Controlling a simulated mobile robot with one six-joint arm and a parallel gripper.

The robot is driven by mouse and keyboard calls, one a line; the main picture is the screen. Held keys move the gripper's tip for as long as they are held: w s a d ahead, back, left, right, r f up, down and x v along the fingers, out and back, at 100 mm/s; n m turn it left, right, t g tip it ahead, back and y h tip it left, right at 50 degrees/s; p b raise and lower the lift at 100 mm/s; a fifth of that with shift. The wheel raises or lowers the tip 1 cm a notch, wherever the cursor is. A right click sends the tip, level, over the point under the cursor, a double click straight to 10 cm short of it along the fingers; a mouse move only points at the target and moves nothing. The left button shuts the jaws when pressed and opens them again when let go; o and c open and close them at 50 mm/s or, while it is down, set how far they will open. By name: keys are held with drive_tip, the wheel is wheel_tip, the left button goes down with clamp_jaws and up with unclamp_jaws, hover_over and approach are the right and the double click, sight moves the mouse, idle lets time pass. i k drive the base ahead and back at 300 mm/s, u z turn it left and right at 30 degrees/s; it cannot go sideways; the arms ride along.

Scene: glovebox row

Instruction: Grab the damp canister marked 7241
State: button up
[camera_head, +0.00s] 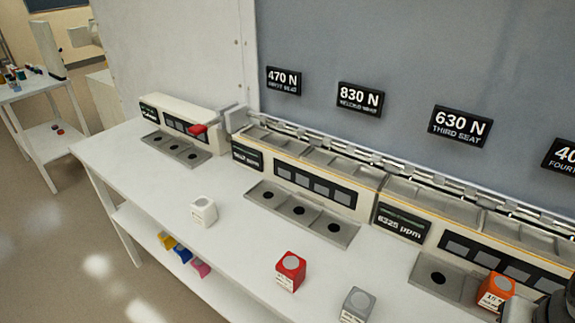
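Several small cube-shaped canisters with round tops and printed labels are in view. A white one (203,212), a red one (290,271) and a grey one (357,305) stand apart along the front of the white bench. An orange one (495,291) is at the right, at the seat strip. The labels are too small to read, so I cannot tell which is marked 7241 or which is damp. Dark and grey parts at the lower right corner, close to the orange canister, look like mine. No fingertips can be made out there.
The white bench (150,178) carries units with black-holed seat strips (300,211) and displays, one reading 6325 ppm. Wall signs include 470 N (284,81), 830 N (360,99) and 630 N (460,127). Yellow, blue and pink blocks (200,267) sit on the lower shelf. Floor at left is clear.

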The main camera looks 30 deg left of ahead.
sight(203, 211)
drive_tip(key=u, duration=4.35)
drive_tip(key=i, duration=1.35)
drive_tip(key=z, duration=1.95)
